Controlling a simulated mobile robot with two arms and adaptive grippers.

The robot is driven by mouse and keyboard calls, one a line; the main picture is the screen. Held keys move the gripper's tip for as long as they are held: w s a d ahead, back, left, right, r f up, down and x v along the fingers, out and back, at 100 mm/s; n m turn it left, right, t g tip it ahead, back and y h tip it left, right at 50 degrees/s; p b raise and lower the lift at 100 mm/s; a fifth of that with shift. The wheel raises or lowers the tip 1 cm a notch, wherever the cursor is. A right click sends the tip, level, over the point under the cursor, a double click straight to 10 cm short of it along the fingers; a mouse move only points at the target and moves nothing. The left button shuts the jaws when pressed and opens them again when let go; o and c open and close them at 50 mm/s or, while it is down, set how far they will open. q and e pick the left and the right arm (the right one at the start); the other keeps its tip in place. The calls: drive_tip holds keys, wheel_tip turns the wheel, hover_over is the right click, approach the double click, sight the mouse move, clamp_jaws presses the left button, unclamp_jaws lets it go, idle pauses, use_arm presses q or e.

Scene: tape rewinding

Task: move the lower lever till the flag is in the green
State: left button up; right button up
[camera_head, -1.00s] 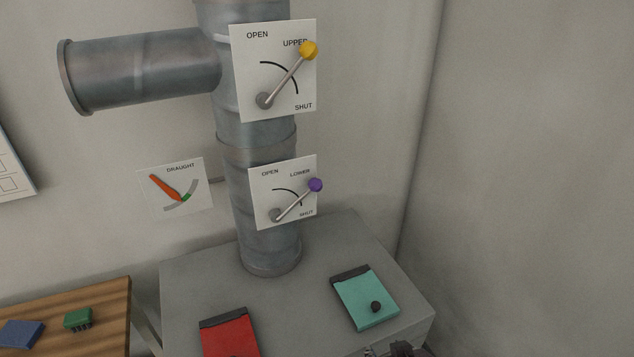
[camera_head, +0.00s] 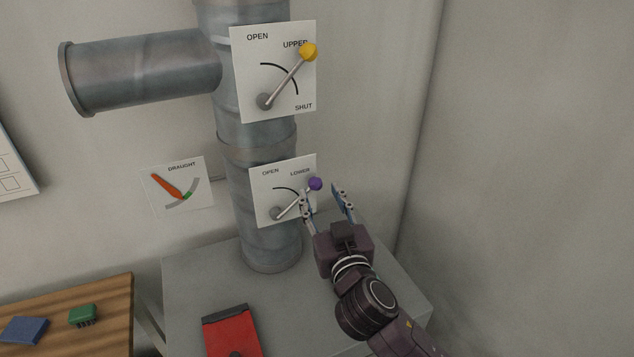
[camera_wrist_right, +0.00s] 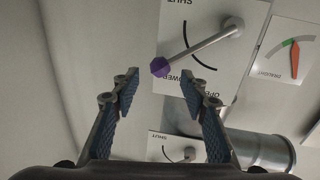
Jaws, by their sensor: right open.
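The lower lever (camera_head: 294,203) is a grey rod with a purple knob (camera_head: 315,184), slanting up and right on the LOWER plate (camera_head: 265,196). My right gripper (camera_head: 324,193) is open near the knob, one finger overlapping the rod in view. In the right wrist view, the knob (camera_wrist_right: 161,67) shows beyond and between the open fingertips (camera_wrist_right: 160,78), apparently not gripped. The orange flag (camera_head: 168,187) on the DRAUGHT gauge has its narrow end at the edge of the green patch (camera_head: 188,195); whether it overlaps the green is unclear. My left gripper is out of view.
The UPPER plate (camera_head: 245,70) with a yellow-knobbed lever (camera_head: 308,51) sits above on the pipe (camera_head: 257,135). Below, a grey cabinet top (camera_head: 190,275) holds a red clipboard-like item (camera_head: 231,332). A wooden table (camera_head: 105,300) stands at left.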

sight(317, 188)
drive_tip(key=shift+w+a+p, duration=0.2)
drive_tip(key=shift+w+p, duration=0.1)
drive_tip(key=shift+w, duration=0.8)
drive_tip(key=shift+w+a+p, duration=0.2)
drive_tip(key=shift+w+p, duration=0.1)
drive_tip(key=shift+w, duration=0.75)
drive_tip(key=shift+c, duration=0.3)
drive_tip(key=shift+f, duration=0.1)
clamp_jaws()
